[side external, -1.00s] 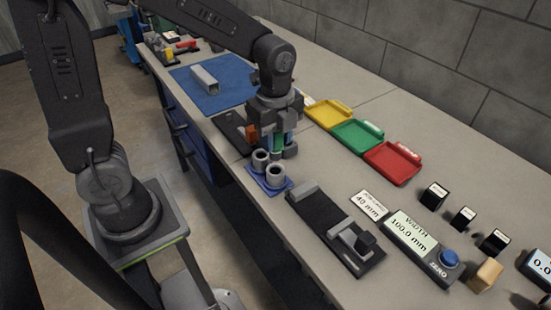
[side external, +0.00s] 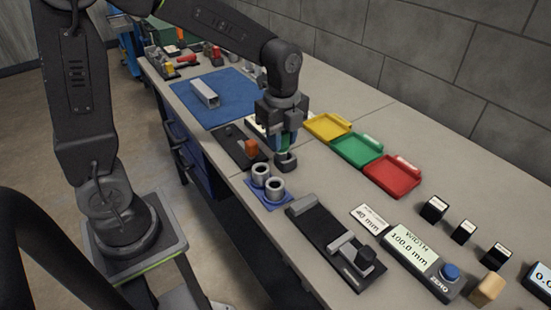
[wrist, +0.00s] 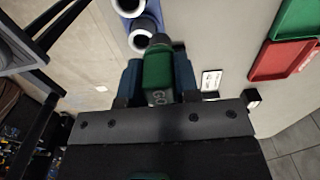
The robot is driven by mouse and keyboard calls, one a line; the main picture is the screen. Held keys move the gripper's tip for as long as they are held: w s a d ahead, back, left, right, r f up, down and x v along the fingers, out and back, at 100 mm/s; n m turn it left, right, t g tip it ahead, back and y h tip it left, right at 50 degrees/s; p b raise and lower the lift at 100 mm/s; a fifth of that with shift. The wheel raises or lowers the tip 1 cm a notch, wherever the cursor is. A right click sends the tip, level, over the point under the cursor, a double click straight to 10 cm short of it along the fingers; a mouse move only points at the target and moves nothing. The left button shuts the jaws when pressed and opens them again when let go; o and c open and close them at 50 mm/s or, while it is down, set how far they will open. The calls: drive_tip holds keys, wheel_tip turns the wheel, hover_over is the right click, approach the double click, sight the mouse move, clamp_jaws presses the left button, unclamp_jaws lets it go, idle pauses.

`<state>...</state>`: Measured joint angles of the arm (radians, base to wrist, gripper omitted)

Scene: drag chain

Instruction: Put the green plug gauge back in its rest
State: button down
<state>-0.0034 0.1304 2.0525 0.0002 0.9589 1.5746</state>
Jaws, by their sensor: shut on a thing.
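My gripper (side external: 285,147) is shut on the green plug gauge (wrist: 158,72), with its fingers on both sides of the green handle. In the wrist view the handle shows partly readable lettering and a dark grey end pointing away from the wrist. In the side view only a strip of green (side external: 285,142) shows between the fingers.
A blue base (side external: 267,199) with two grey hollow cylinders (side external: 274,187) stands close to the gripper. A black plate (side external: 238,146) with an orange piece (side external: 251,147) lies behind. Yellow, green and red trays (side external: 391,177) are to the right; a black slide fixture (side external: 330,236) is in front.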

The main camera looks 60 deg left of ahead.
drive_tip(key=w+a, duration=0.5)
drive_tip(key=shift+w+r, duration=0.15)
drive_tip(key=shift+r, duration=0.25)
drive_tip(key=shift+a, duration=0.1)
drive_tip(key=shift+f, duration=2.6)
drive_tip(key=shift+f, duration=2.1)
drive_tip(key=c, duration=0.8)
unclamp_jaws()
